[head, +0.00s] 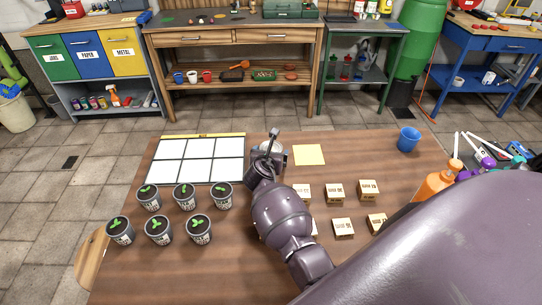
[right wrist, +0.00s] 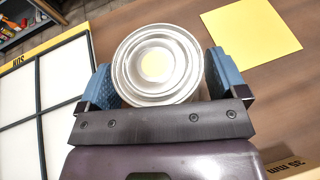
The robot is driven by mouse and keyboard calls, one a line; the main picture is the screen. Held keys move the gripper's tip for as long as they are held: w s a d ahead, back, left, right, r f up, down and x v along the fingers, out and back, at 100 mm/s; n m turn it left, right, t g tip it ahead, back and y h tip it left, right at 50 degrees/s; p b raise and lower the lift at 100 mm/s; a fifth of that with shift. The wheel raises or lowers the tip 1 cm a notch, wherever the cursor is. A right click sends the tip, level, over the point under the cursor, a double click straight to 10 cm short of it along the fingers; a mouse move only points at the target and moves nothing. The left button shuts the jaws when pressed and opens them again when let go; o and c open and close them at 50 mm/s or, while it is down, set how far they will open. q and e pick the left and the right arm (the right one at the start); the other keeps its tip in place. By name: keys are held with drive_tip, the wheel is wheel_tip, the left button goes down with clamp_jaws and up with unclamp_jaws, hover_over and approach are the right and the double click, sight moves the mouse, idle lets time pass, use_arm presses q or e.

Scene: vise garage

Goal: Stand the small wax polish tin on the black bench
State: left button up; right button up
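A round silver tin (right wrist: 157,62) with ringed edges and a pale yellow centre lies between the two blue-padded fingers of my right gripper (right wrist: 160,80); it looks like the small wax polish tin, but no label shows. The fingers flank it closely on both sides. I cannot tell whether they press on it. In the head view, my right gripper (head: 271,147) is over the far middle of the brown table, and its fingers partly hide the tin. A wooden bench with a dark top (head: 225,20) stands across the floor at the back. My left gripper is out of view.
The brown table (head: 260,270) holds a white panelled tray (head: 183,158), several potted seedlings (head: 184,195), small labelled boxes (head: 335,192), a yellow sheet (head: 309,155) and a blue cup (head: 408,139). A green-framed bench (head: 365,28) and blue bench (head: 480,40) stand behind. The tiled floor between is clear.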

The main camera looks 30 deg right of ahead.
drive_tip(key=c, duration=0.9)
